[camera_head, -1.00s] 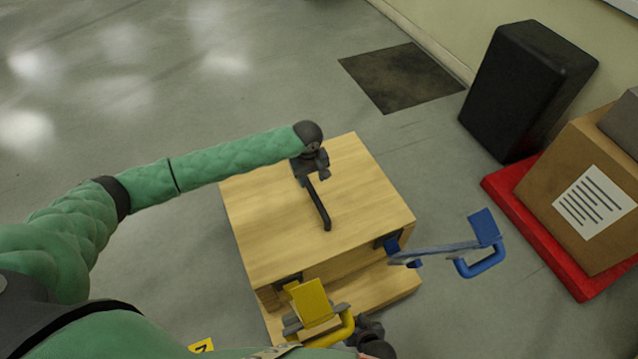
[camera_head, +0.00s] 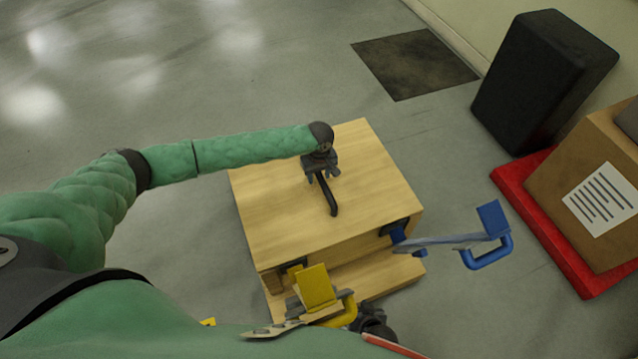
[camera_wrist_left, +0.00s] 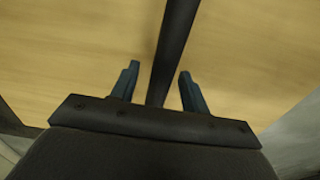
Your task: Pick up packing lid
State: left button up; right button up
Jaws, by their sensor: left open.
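The packing lid appears to be the light wooden top (camera_head: 275,225) of a box, with a dark bar handle (camera_head: 328,195) along its middle. My left gripper (camera_head: 321,174) is over the far part of this bar. In the left wrist view the bar (camera_wrist_left: 174,45) runs between the two open fingers (camera_wrist_left: 159,82), with a gap on each side. The wooden surface (camera_wrist_left: 75,50) fills the background there. At the bottom of the head view a dark part (camera_head: 372,323) is perhaps the end of my right arm; its fingers cannot be made out.
A yellow clamp with a handle (camera_head: 317,288) is at the box's near side and a blue one (camera_head: 490,240) at its right side. The floor at left is clear.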

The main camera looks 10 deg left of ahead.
pick_arm(q)
jog(key=shift+c, duration=0.3)
grip_shut()
dwell(0.3)
dwell(0.8)
jog(key=shift+w+r, duration=0.1)
jog(key=shift+r, duration=0.05)
